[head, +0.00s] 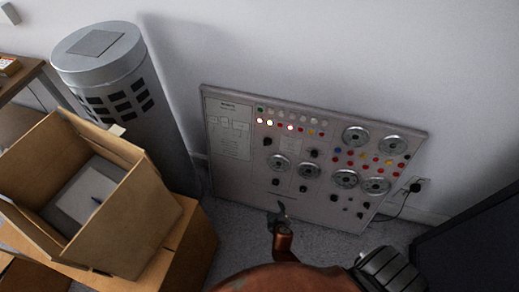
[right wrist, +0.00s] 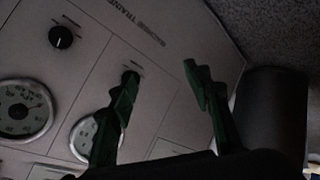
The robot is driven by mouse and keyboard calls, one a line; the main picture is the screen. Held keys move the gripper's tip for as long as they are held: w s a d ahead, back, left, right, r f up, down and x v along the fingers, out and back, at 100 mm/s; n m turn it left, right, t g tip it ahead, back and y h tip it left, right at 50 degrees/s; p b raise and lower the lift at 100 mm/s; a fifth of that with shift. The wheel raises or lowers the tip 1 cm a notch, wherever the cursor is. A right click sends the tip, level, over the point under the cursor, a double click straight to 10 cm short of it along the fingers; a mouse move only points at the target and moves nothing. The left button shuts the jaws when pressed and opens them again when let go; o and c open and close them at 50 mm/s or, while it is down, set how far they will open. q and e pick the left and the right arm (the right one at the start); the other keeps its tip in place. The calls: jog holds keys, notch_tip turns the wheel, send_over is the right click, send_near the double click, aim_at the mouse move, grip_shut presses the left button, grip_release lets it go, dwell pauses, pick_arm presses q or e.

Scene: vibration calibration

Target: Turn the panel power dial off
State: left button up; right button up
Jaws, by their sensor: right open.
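A grey control panel (head: 244,185) leans against the wall, with several round gauges, coloured buttons, lit lamps and small black knobs. I cannot tell which knob is the power dial. My right gripper (head: 279,210) is in front of the panel's lower edge in the head view. In the right wrist view its two dark green fingers are apart, with nothing between them (right wrist: 158,72). One black knob (right wrist: 61,37) shows clear at the upper left there. Another dark knob is partly hidden behind the left fingertip. I cannot tell whether that finger touches it. My left gripper is not in view.
An open cardboard box (head: 150,215) stands on another box at the left. A grey perforated cylinder (head: 150,135) stands behind it. A plug and cable (head: 416,187) are on the wall right of the panel. A dark object (head: 475,250) fills the lower right. Some carpet before the panel is clear.

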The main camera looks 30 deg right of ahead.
jog(key=w+d+r+t+h+b, duration=0.2)
jog(key=w+r+t+h+b, duration=0.15)
jog(key=w+r, duration=0.65)
jog(key=m+t+h+b, duration=0.2)
jog(key=h+b, duration=0.1)
jog(key=b, duration=0.2)
send_near(266, 144)
jog(key=f, duration=0.1)
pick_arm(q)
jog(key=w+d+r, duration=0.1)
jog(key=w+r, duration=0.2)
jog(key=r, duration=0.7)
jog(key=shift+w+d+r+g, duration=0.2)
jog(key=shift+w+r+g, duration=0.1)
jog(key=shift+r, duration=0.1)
pick_arm(e)
jog(key=x, duration=0.8)
jog(key=shift+w+d+r, duration=0.25)
jog(key=shift+r, duration=0.05)
jog(key=shift+t, duration=0.25)
jog(key=shift+c, duration=0.5)
jog(key=c, duration=1)
